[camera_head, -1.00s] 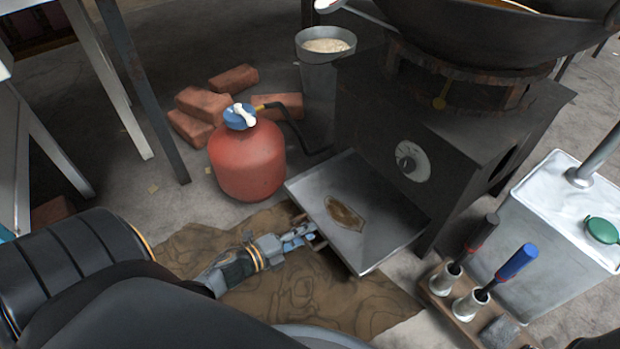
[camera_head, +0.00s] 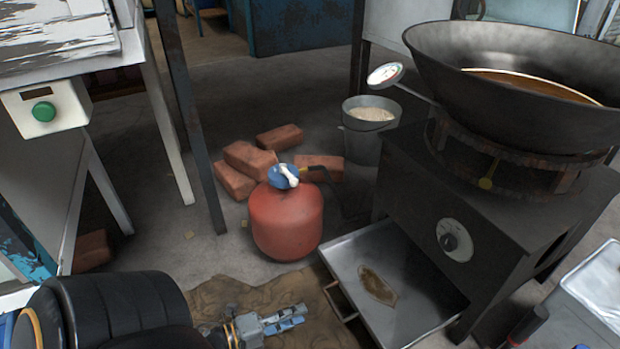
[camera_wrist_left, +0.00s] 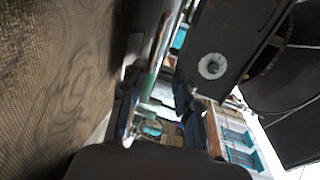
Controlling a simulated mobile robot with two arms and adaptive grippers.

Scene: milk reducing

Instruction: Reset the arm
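My left gripper (camera_head: 300,316) is low in the head view, over the brown cloth and left of the pulled-out tray's handle (camera_head: 340,300), apart from it. Its two fingers show a gap between them in the left wrist view (camera_wrist_left: 165,105), with nothing seen held. The metal tray (camera_head: 420,312) sticks out from under the black stove (camera_head: 400,185) and has a brown stain on it. My right gripper is not in view.
A red gas cylinder (camera_head: 286,222) with a hose stands behind my left gripper, with bricks (camera_head: 279,139) and a bucket (camera_head: 371,135) beyond. A large wok (camera_head: 450,75) sits on the stove. Table legs stand at left. A brown cloth (camera_head: 240,292) covers the floor below.

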